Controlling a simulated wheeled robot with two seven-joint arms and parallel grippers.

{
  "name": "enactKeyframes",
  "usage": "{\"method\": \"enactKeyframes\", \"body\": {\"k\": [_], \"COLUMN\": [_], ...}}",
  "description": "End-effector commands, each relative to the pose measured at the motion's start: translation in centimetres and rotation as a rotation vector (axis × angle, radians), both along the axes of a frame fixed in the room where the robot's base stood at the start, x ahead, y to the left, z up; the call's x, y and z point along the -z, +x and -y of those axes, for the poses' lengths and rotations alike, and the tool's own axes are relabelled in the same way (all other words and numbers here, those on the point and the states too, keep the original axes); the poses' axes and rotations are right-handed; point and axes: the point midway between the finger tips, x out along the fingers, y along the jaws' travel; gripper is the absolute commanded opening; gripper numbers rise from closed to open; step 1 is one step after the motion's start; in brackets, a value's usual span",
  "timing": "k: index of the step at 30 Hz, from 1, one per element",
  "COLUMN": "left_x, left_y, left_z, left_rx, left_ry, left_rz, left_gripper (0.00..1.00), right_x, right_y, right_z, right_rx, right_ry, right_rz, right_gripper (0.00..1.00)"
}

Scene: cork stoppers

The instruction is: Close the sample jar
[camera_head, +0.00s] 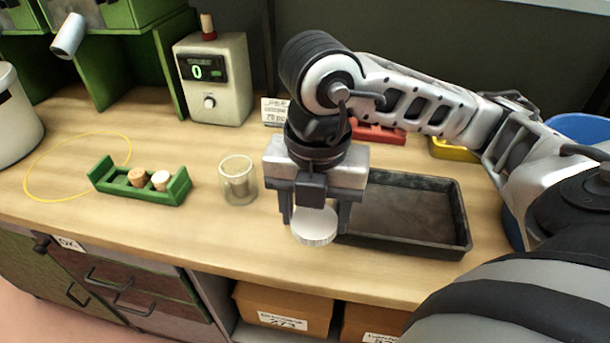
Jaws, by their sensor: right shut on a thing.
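The sample jar (238,184) is a small clear glass jar with an open top and tan contents. It stands upright on the bench, left of my right gripper. My right gripper (314,220) points down and is shut on a round white lid (315,229) with a ribbed edge. The lid is held between the fingers, to the right of the jar and apart from it. A green rack (178,188) left of the jar holds a tan cork stopper (137,177) and a white-topped stopper (161,180). My left gripper is out of view.
A dark tray (452,238) lies on the wooden bench behind and right of my right gripper. A device with a display (214,80) stands at the back. A yellow loop (33,165) lies at the left. The bench between rack and jar is clear.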

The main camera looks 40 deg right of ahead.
Motion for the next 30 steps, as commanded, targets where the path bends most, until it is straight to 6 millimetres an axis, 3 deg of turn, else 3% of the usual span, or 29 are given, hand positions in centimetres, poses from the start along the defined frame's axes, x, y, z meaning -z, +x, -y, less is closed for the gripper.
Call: {"method": "enactKeyframes", "body": {"k": [5, 8, 30], "left_x": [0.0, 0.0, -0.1], "left_y": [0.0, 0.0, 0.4], "left_z": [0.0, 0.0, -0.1], "left_rx": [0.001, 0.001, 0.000], "left_ry": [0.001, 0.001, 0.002], "left_rz": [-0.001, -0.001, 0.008], "left_gripper": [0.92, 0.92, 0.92], "right_x": [0.2, 0.4, 3.0], "right_y": [0.5, 1.2, 6.8], "right_z": [-0.2, -0.5, -2.1], "right_rx": [-0.198, -0.441, -2.661], "right_ry": [0.005, 0.011, 0.021], "right_rz": [-0.002, -0.003, 0.025], "right_gripper": [0.36, 0.36, 0.36]}}
